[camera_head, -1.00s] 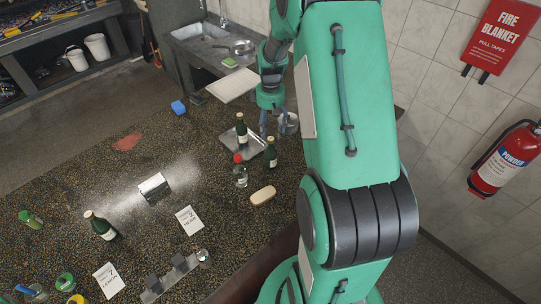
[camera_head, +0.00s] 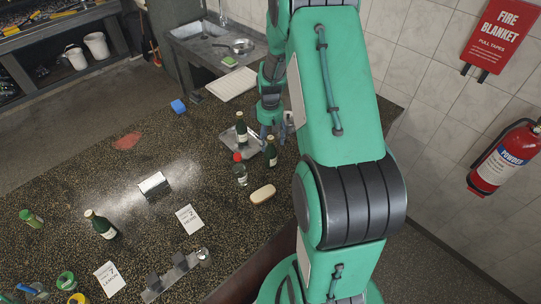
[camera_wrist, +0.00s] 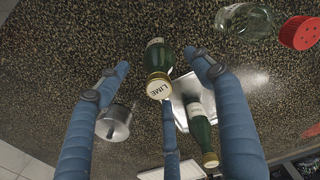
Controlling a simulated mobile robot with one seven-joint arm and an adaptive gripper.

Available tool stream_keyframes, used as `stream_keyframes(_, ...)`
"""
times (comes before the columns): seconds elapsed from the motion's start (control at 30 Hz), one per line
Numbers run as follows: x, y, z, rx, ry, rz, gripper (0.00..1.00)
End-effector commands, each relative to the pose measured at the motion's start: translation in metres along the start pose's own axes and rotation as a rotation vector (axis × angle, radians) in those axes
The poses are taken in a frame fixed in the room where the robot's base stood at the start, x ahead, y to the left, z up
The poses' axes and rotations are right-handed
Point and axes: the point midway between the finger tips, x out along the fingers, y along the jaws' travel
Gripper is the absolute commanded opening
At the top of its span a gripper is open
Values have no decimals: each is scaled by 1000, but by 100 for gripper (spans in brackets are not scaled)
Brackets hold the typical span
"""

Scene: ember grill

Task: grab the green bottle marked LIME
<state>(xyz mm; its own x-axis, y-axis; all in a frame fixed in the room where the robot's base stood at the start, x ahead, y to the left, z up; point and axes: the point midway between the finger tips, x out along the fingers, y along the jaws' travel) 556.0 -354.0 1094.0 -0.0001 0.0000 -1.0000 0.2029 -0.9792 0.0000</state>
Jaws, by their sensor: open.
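The green bottle marked LIME (camera_wrist: 158,62) stands upright on the dark speckled counter, its pale cap lettered LIME facing the wrist camera. It also shows in the head view (camera_head: 271,153), just in front of my gripper (camera_head: 273,135). In the wrist view my gripper (camera_wrist: 165,75) has its blue fingers spread wide, with the bottle between them in the picture and no visible contact. A second green bottle (camera_wrist: 199,118) stands on a metal tray (camera_wrist: 184,88), beside the LIME bottle; it also shows in the head view (camera_head: 241,130).
A clear bottle with a red cap (camera_head: 240,174) stands close to the LIME bottle, on the near left. A metal cup (camera_wrist: 114,122) is on the other side. A tan oval object (camera_head: 263,194) lies nearer.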

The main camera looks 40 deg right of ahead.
Motion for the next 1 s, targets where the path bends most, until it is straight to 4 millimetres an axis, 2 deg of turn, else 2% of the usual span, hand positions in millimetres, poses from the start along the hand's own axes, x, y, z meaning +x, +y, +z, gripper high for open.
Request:
stream_keyframes(0.57, 11, 0, 1, 0, -1, -1, 66)
stream_keyframes(1.0, 55, 1, 1, 0, -1, -1, 66)
